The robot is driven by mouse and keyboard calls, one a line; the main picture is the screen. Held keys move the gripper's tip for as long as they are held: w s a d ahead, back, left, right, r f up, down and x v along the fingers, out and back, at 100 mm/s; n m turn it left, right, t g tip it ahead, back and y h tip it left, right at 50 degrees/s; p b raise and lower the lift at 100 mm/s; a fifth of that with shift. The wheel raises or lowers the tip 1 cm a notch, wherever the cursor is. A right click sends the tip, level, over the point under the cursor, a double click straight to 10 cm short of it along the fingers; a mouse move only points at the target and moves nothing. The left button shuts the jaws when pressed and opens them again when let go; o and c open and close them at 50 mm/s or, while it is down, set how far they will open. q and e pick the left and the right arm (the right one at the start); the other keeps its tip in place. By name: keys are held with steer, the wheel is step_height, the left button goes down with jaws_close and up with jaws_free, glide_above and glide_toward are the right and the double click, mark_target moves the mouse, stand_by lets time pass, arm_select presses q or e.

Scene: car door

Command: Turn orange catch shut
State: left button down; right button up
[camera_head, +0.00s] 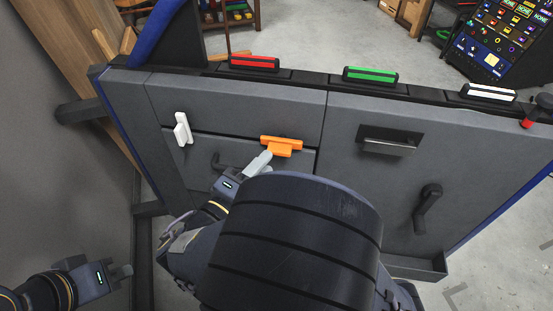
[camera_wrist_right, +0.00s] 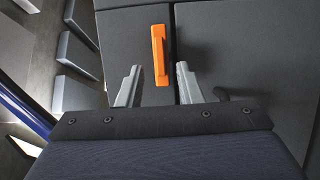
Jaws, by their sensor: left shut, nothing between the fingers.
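The orange catch (camera_head: 284,143) is on the grey door panel, lying roughly level near a seam between panels. It also shows in the right wrist view (camera_wrist_right: 160,52), with its near end appearing between the fingertips. My right gripper (camera_head: 262,158) is at the catch's lower left side in the head view. In the right wrist view my right gripper (camera_wrist_right: 158,78) is open, with a finger on each side of the catch and visible gaps. I cannot tell how deep the catch sits between them. My left gripper (camera_head: 124,270) is shut and empty at the lower left, away from the door.
A white catch (camera_head: 182,130) is on the panel's left. Red (camera_head: 254,63), green (camera_head: 370,75) and white (camera_head: 488,92) handles line the top edge. A recessed handle (camera_head: 388,144) and a dark crank (camera_head: 427,207) are at right. My arm hides the lower middle.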

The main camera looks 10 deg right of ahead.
mark_target(276, 154)
steer(key=shift+b+x, duration=0.45)
steer(key=shift+x, duration=1.9)
steer(key=shift+c, duration=0.3)
jaws_close()
